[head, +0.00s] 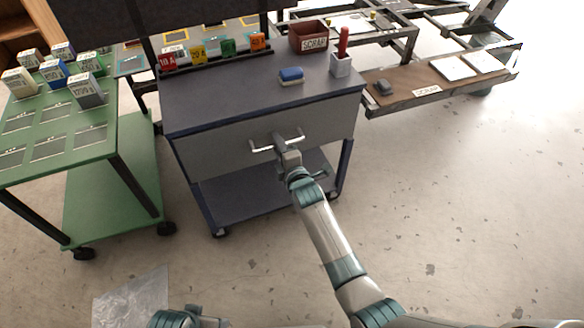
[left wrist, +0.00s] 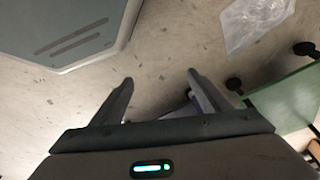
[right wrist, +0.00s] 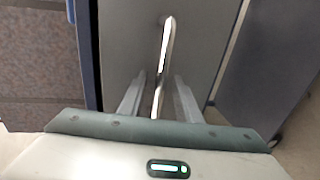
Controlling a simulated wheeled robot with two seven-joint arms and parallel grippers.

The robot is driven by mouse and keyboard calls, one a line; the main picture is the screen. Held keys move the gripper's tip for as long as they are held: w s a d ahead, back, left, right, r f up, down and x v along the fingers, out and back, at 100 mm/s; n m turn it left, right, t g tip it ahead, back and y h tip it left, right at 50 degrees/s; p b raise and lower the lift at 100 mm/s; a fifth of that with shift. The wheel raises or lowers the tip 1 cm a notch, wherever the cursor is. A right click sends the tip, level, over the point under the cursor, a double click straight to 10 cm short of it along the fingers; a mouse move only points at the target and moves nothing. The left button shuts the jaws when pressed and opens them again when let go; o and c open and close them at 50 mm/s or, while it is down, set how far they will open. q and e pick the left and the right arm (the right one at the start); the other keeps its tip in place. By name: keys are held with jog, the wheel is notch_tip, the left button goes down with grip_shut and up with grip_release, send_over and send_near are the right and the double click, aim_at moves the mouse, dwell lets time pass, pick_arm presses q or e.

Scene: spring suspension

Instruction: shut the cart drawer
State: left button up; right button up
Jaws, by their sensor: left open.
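The cart (head: 300,92) is dark blue-grey, with a grey drawer front (head: 225,144) under its top. I cannot tell how far the drawer stands out. A pale bar handle (head: 262,149) is on the front; it also shows in the right wrist view (right wrist: 166,45). My right gripper (head: 281,145) is at the handle. In the right wrist view its fingers (right wrist: 160,85) are partly apart, with the bar between them and gaps on both sides. My left gripper (left wrist: 160,78) is open and empty above the floor; only part of that arm shows low in the head view.
A blue sponge-like block (head: 291,75), a red SCRAP bin (head: 308,38) and a grey holder (head: 341,65) stand on the cart top. A green cart (head: 140,190) with several boxes is left. A plastic sheet (head: 130,297) lies on the floor. Floor at right is clear.

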pick_arm(q)
notch_tip(320, 180, down, 5)
jog(key=shift+f+p, duration=0.2)
jog(key=shift+p, duration=0.6)
pick_arm(e)
jog(key=v, duration=1.6)
jog(key=shift+s, duration=0.3)
pick_arm(q)
jog(key=shift+w+r, duration=0.15)
jog(key=shift+w, duration=0.2)
pick_arm(e)
jog(key=shift+d, duration=0.1)
